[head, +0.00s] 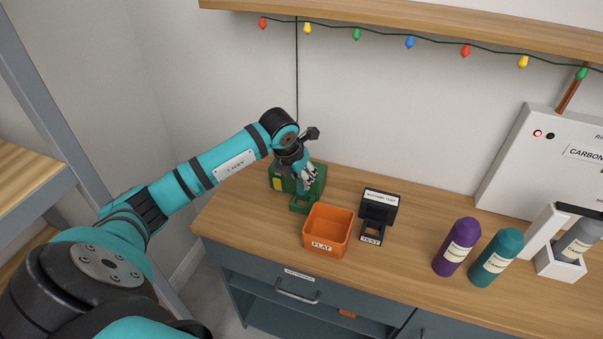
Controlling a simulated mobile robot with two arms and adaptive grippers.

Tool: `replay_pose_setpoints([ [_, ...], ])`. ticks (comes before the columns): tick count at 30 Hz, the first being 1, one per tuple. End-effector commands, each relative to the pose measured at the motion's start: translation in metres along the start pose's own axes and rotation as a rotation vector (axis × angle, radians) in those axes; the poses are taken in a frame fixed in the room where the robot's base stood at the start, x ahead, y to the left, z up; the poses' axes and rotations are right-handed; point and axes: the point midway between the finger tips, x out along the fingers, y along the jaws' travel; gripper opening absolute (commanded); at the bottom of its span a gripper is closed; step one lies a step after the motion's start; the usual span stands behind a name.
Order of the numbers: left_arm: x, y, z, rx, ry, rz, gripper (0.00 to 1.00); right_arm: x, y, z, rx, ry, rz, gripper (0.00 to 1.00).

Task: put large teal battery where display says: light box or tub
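My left gripper (307,183) points down at the green light box (318,185) at the left end of the counter and hides part of it. A small teal patch shows at the fingers, but I cannot tell whether it is the large teal battery or part of the gripper. Whether the fingers are open or shut is unclear. The orange tub (326,245), labelled FLAT, stands in front and to the right. The black battery tester (380,206) stands beside the tub, with a TEST cradle (371,231) that looks empty. I cannot read a result on its display. My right gripper is out of view.
A purple bottle (457,248) and a teal bottle (496,258) stand to the right. A white stand (560,264) holds a grey bottle, below a white panel (540,165). Coloured lights (409,42) hang under the shelf. The counter (415,260) is clear between tester and bottles.

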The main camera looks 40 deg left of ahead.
Motion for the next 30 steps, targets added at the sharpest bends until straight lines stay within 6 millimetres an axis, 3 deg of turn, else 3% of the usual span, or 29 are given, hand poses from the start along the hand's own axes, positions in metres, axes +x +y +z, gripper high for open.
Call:
replay_pose_setpoints([
  [21, 0.049, 0.0, -0.02, 0.0, -0.001, 0.0, 0.0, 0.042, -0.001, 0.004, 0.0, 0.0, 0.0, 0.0],
  [30, 0.056, 0.0, -0.023, 0.0, -0.001, -0.001, 0.0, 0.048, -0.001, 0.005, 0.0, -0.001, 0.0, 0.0],
])
